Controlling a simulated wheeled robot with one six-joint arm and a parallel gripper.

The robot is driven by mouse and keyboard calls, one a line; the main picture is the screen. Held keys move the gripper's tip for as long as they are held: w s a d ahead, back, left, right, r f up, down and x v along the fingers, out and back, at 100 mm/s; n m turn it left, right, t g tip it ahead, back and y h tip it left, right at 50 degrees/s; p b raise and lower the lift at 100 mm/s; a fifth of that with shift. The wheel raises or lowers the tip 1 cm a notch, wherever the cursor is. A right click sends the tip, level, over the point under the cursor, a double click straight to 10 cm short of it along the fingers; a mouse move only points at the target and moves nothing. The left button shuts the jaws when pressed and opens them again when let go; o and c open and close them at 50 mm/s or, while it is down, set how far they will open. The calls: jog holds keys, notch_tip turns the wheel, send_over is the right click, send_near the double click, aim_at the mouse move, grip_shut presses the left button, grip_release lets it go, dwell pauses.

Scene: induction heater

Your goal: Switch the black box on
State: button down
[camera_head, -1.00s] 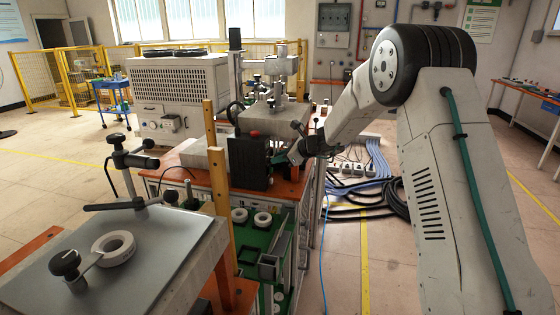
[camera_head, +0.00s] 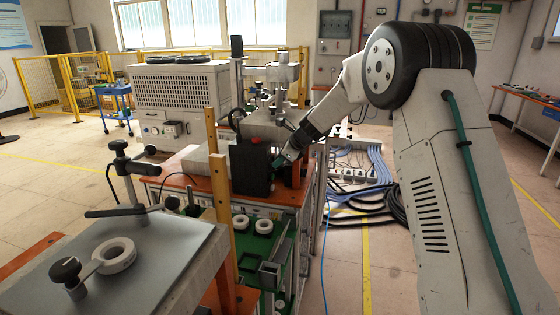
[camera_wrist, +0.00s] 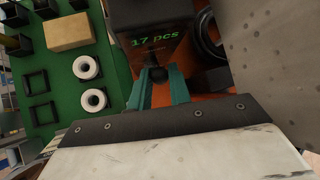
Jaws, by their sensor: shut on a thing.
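The black box (camera_head: 250,168) stands upright on the orange bench top in the head view. Its near part also shows at the top of the wrist view (camera_wrist: 150,12), with green text "17 pcs". My gripper (camera_head: 281,161) is at the right side of the box. In the wrist view, its teal fingers (camera_wrist: 156,88) are closed around a small dark knob-like part (camera_wrist: 157,58) on the face of the box. The fingers hide part of this knob, and its exact setting cannot be told.
A wooden post (camera_head: 221,190) stands left of the box. White rings (camera_wrist: 86,67) and dark square frames lie on a green board (camera_wrist: 60,105) below. A grey plate (camera_head: 110,255) with a clamp is at the front left. Cables (camera_head: 365,175) lie on the floor behind my arm.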

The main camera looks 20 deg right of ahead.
jog(key=c, duration=1.3)
grip_release()
jog(key=v, duration=0.7)
jog(key=shift+s+d+r, duration=0.15)
jog(key=shift+d+r, duration=0.05)
jog(key=shift+r, duration=0.1)
